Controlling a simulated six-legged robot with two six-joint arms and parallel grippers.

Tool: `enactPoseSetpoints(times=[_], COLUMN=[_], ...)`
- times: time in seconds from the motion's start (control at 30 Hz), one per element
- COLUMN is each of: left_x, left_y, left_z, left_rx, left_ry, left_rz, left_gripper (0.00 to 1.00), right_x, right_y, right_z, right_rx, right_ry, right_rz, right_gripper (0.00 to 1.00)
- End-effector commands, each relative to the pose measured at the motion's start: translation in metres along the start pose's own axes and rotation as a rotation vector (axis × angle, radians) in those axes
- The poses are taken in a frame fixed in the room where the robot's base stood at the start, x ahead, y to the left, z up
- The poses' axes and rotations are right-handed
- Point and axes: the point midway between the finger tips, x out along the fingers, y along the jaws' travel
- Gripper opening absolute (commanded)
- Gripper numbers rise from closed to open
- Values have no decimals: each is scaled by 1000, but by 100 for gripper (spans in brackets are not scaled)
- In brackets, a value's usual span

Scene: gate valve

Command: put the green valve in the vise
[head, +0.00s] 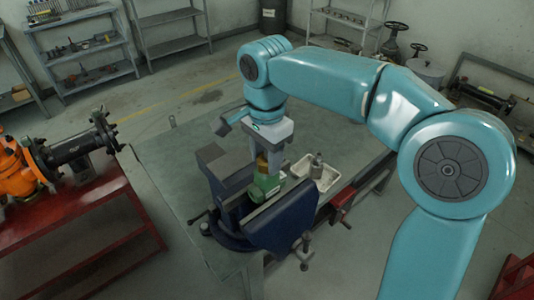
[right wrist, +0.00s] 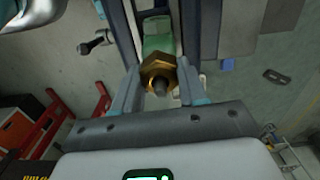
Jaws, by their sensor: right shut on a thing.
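The green valve (head: 265,183) is between the jaws of the blue vise (head: 282,220) in the head view, its brass top (head: 263,163) upward. My right gripper (head: 264,158) is above the vise and shut on the valve's brass part. In the right wrist view the brass hex nut and stem (right wrist: 159,77) sit between my fingers (right wrist: 157,92), with the green body (right wrist: 157,38) beyond, between the vise jaws. Whether the valve touches the jaws or the vise bottom I cannot tell. My left gripper is not in view.
The vise stands on a grey workbench (head: 165,160). A cream tray (head: 325,178) with a grey item lies right of it. A red stand (head: 90,235) with orange and black machinery is at the left. Shelves (head: 80,45) stand behind.

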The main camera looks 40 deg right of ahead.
Motion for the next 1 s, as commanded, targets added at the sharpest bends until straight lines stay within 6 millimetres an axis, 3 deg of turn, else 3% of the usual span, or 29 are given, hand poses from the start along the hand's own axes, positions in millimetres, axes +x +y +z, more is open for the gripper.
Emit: enactPoseSetpoints(times=[1.0], left_x=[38], left_y=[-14], left_z=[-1], left_rx=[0], left_ry=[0], left_rz=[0], left_gripper=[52], right_x=[52], right_y=[0], right_z=[0], right_rx=[1], right_ry=[0], right_rz=[-1], right_gripper=[5])
